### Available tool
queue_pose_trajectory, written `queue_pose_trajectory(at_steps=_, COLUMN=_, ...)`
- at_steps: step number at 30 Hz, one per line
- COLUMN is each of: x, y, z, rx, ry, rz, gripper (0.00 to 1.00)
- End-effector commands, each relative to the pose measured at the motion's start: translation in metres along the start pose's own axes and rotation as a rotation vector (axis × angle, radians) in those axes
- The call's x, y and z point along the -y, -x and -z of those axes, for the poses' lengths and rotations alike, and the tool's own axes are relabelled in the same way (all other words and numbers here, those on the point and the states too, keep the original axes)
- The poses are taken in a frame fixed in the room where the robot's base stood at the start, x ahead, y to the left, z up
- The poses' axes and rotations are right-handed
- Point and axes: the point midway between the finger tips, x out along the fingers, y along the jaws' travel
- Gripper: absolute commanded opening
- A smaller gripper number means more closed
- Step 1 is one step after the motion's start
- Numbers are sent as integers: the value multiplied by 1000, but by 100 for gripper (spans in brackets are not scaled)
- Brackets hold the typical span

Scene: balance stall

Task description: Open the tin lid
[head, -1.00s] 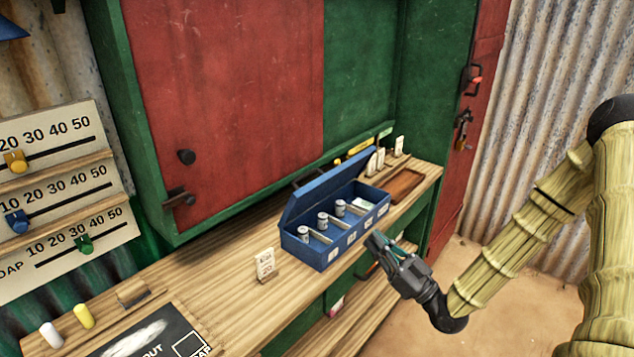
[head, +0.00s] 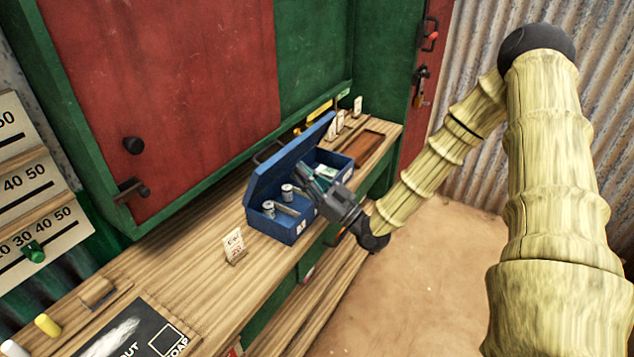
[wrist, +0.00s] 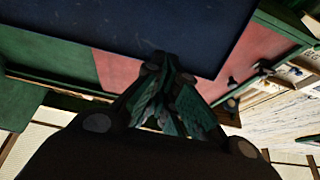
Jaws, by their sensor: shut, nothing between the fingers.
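The blue tin (head: 290,230) stands on the wooden counter with its lid (head: 285,160) raised and tilted at the back edge. Inside are several compartments; small metal cylinders (head: 268,208) show in the left ones. My gripper (head: 304,170) is over the tin's right part, in front of the raised lid, and hides some compartments. In the wrist view its fingers (wrist: 172,75) are shut together with nothing between them. The dark blue lid (wrist: 130,30) fills the top of that view, close beyond the fingertips. I cannot tell whether they touch it.
The wooden counter (head: 185,270) has a small price card (head: 234,246) left of the tin. A brown tray (head: 362,147) and upright cards (head: 335,125) stand to the right. A green and red cabinet (head: 170,100) rises behind.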

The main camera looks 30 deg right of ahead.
Motion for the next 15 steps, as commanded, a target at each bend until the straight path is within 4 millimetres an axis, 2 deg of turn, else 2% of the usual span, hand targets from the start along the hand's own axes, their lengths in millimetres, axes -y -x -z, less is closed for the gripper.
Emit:
queue_pose_trajectory(at_steps=1, x=1, y=-9, z=2, rx=0, ry=0, rz=2, gripper=0)
queue_pose_trajectory(at_steps=6, x=0, y=-30, z=2, rx=1, ry=0, rz=0, gripper=0)
queue_pose_trajectory(at_steps=15, x=-1, y=-44, z=0, rx=0, ry=0, rz=-2, gripper=0)
